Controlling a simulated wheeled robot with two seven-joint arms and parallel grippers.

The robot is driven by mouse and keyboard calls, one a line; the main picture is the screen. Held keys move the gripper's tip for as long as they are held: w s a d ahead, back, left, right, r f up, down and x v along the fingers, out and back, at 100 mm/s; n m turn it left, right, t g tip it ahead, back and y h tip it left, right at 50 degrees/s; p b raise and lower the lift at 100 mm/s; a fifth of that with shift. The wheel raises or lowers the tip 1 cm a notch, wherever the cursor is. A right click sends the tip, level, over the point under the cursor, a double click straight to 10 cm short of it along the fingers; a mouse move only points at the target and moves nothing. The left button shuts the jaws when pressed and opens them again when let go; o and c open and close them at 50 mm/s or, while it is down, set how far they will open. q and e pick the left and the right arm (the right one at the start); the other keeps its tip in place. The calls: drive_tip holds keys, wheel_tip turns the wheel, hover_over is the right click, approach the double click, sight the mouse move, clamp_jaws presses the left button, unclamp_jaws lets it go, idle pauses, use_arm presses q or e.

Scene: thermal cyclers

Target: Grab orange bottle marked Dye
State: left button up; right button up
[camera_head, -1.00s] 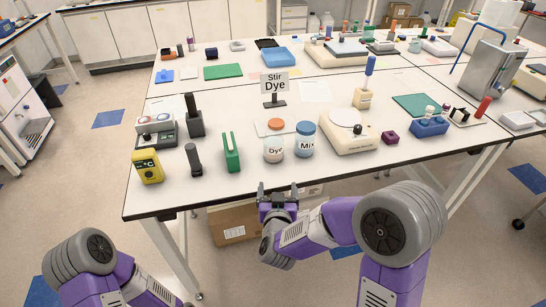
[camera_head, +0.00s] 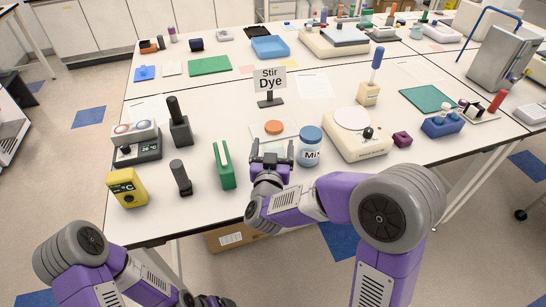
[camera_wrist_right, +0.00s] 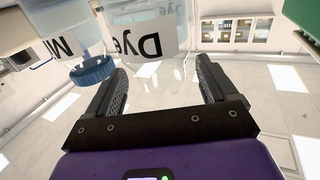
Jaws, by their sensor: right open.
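The Dye bottle shows its orange cap (camera_head: 273,128) in the head view, with its body mostly hidden behind my right gripper (camera_head: 271,154). In the wrist view the clear Dye bottle (camera_wrist_right: 145,45) appears upside down, its label at the fingertips. My right gripper (camera_wrist_right: 158,75) is open, its fingers pointing at the bottle, one towards each side. I cannot tell whether either finger touches it. The blue-capped Mix bottle (camera_head: 309,148) stands close to the right of it. It also shows in the wrist view (camera_wrist_right: 82,48). My left gripper (camera_head: 210,300) barely shows at the bottom edge.
A green rack (camera_head: 224,167) stands left of my right gripper, with a dark upright tool (camera_head: 181,178) beyond it. A white stirrer device (camera_head: 356,143) is right of the Mix bottle. A "Stir Dye" sign (camera_head: 269,80) stands behind. The table's front edge runs below.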

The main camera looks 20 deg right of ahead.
sight(274, 138)
drive_tip(key=shift+x, duration=1.85)
clamp_jaws()
